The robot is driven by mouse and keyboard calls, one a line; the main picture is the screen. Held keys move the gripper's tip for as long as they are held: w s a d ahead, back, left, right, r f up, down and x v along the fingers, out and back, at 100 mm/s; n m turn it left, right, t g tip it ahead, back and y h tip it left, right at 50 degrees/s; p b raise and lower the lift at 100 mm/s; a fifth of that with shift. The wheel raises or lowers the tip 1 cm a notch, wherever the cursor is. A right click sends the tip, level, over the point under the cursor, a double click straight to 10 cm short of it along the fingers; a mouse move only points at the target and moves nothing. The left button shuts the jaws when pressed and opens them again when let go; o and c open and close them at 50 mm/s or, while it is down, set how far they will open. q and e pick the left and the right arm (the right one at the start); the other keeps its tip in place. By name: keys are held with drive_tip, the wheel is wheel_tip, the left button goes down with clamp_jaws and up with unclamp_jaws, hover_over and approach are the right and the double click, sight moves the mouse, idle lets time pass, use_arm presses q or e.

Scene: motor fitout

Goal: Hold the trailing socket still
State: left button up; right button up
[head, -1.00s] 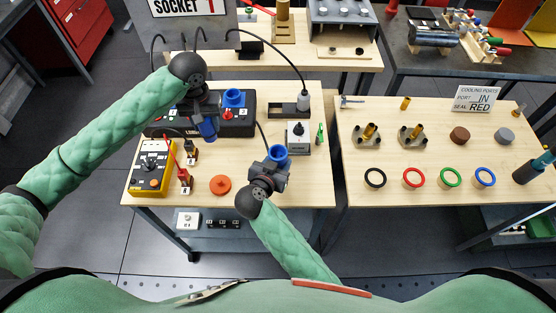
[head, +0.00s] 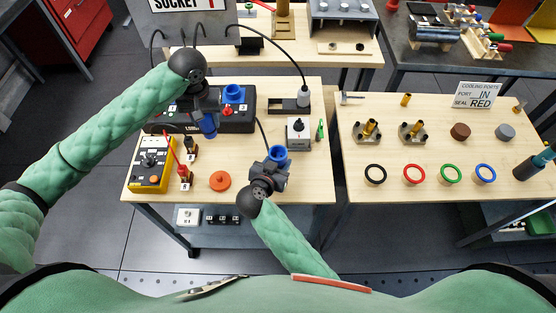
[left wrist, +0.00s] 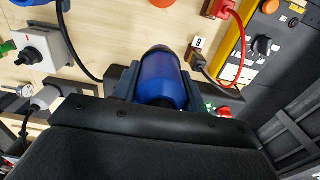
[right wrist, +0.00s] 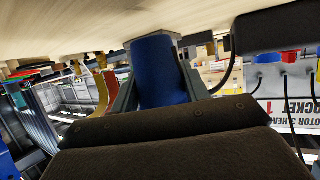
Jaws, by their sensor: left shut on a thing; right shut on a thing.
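My right gripper (head: 271,166) is shut on a blue open-mouthed socket (head: 277,154), just above the front right of the left bench. In the right wrist view the blue body (right wrist: 158,75) sits between the fingers, with a grey collar at its far end. A black cable (head: 263,133) runs down towards this socket; where it joins is hidden. My left gripper (head: 206,112) is shut on another blue connector (head: 208,126), tilted, in front of the black panel. In the left wrist view this connector (left wrist: 160,80) has a dark end and lies between the fingers. The two connectors are apart.
A black panel (head: 250,122) carries an upright blue inlet (head: 235,93). A yellow meter (head: 150,165), an orange disc (head: 220,181) and a grey switch box (head: 298,132) stand around the grippers. The right bench (head: 430,190) holds coloured rings and fittings.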

use_arm(q)
drive_tip(key=shift+f, duration=0.15)
use_arm(e)
drive_tip(key=shift+f, duration=1.2)
drive_tip(key=o, duration=1.1)
drive_tip(key=c, duration=1.1)
